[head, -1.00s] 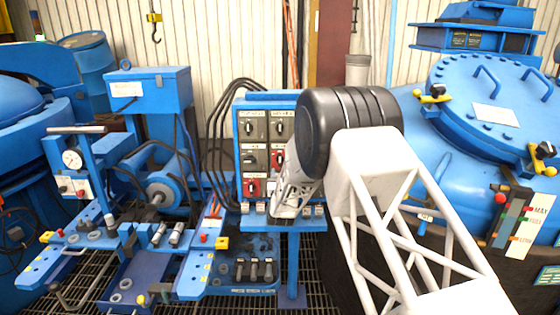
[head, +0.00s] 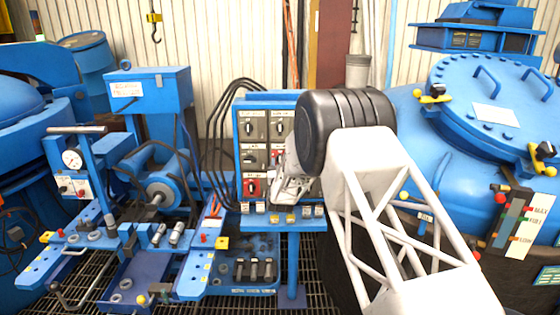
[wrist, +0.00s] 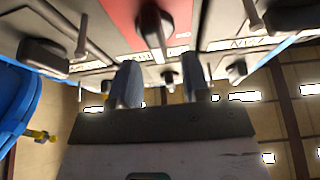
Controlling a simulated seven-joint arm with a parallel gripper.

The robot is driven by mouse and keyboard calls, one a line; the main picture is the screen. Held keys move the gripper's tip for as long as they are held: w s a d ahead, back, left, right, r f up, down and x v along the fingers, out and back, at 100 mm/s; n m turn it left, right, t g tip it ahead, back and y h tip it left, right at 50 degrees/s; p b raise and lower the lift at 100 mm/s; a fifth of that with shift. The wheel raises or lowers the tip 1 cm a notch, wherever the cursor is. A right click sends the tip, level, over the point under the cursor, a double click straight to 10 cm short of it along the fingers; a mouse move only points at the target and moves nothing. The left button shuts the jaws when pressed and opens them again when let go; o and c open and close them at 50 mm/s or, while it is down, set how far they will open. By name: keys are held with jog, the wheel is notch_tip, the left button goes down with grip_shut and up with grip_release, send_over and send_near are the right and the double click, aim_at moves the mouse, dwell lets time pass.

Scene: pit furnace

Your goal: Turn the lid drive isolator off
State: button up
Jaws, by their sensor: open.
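A blue control panel (head: 240,130) stands in the middle of the head view, with rotary switches on grey and red plates. The labels are too small to read, so I cannot tell which is the lid drive isolator. One red-plated switch (head: 252,187) shows at the lower left. My gripper (head: 283,190) is at the panel's lower right, partly hidden by my own arm. In the wrist view my gripper (wrist: 161,82) is open, fingers apart and seemingly empty. A red plate (wrist: 115,18) with a dark handle (wrist: 153,28) lies ahead, above the fingertips in the picture.
Grey-plated switches (head: 251,125) sit close around the red ones. A shelf with small levers or tags (head: 260,208) runs along the panel's foot. Black cables (head: 220,120) loop at its left. A blue vessel (head: 450,150) stands at the right.

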jog(key=shift+x, duration=1.15)
grip_shut()
